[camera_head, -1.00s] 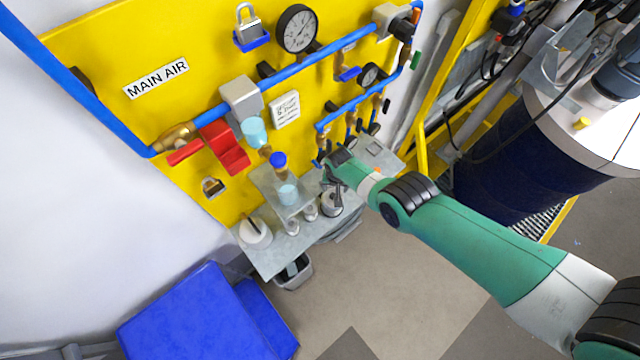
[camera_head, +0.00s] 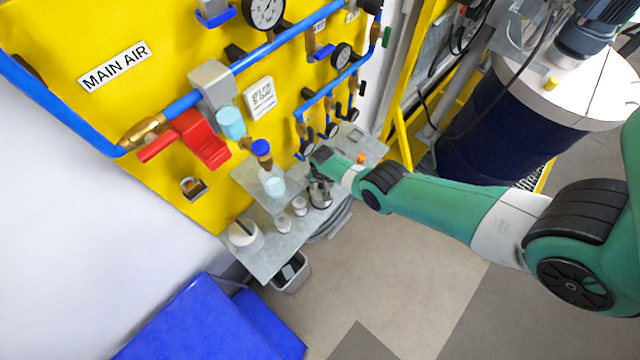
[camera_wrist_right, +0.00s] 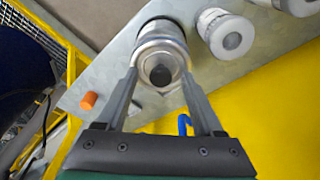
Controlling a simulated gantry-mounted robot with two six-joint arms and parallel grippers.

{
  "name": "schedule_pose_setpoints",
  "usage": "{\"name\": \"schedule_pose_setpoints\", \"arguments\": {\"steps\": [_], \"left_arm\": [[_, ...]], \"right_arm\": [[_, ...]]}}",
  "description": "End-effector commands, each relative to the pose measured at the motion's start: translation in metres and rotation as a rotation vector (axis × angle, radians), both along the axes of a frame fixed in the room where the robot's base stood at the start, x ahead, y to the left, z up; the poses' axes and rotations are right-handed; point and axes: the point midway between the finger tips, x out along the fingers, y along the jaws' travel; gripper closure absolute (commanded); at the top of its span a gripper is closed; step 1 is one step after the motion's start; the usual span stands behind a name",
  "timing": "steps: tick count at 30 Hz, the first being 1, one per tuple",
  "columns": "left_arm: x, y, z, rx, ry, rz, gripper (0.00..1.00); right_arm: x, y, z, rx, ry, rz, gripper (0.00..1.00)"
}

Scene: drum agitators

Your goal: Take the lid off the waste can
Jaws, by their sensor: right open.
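The waste can, a small metal can (camera_head: 320,195) with a lid, stands on the grey shelf below the yellow panel. In the right wrist view I see the can's round metal lid (camera_wrist_right: 160,43) with a black knob at its centre. My right gripper (camera_wrist_right: 160,80) is open, with one finger on each side of the lid and knob. I cannot tell whether the fingers touch the lid. In the head view my right gripper (camera_head: 317,174) is just above the can and partly covers it. My left gripper is not in view.
An orange piece (camera_wrist_right: 89,101) lies on the shelf (camera_head: 268,262). Pipes and gauges are close behind. A bin (camera_head: 292,277) sits under the shelf.

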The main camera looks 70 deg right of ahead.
Motion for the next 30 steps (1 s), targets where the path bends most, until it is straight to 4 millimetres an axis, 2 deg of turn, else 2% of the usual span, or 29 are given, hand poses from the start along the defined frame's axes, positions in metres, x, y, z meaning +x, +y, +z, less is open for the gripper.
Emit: {"name": "schedule_pose_setpoints", "arguments": {"steps": [4, 5, 16, 30], "left_arm": [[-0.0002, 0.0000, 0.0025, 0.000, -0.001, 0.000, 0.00], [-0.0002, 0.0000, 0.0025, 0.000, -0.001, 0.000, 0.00], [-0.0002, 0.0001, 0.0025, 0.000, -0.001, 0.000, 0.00], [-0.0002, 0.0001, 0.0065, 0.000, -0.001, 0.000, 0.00]], "right_arm": [[0.0002, 0.0000, 0.0023, 0.000, 0.000, 0.000, 0.31], [0.0002, 0.0000, 0.0023, 0.000, 0.000, 0.000, 0.35], [0.0003, 0.0001, 0.0023, 0.000, 0.000, 0.000, 1.00], [0.0004, 0.0001, 0.0064, 0.000, 0.000, 0.000, 1.00]]}}
